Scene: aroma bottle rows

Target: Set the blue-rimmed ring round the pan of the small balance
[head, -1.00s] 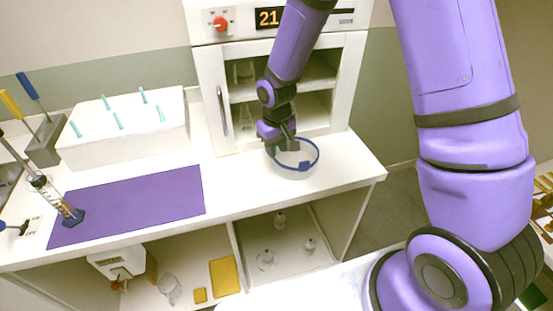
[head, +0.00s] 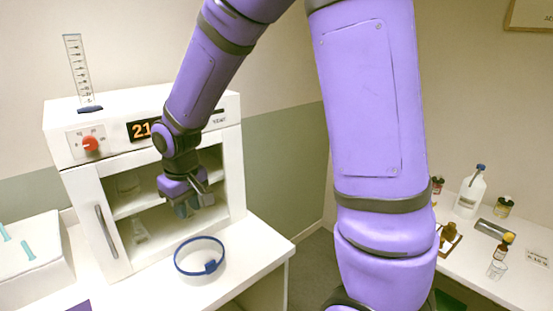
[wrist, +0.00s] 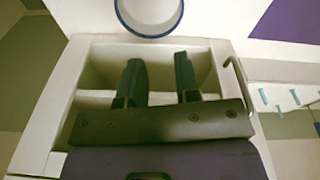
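The blue-rimmed ring (head: 211,266) rests on the white bench top in front of the white oven, with a small blue block on its near side. In the wrist view the ring (wrist: 150,35) is at the top edge, partly cut off, beyond the fingertips. My gripper (head: 193,209) is in front of the oven's open shelves, above and behind the ring and apart from it. In the wrist view my gripper (wrist: 158,68) has its two fingers apart with nothing between them. I cannot pick out the small balance with certainty in these views.
The oven (head: 85,170) stands at the bench's back, with a graduated cylinder (head: 78,75) on top. A white rack (head: 30,262) is at left. A second bench (head: 520,285) at right holds a white bottle (head: 469,192), small jars and a brown item (head: 449,240).

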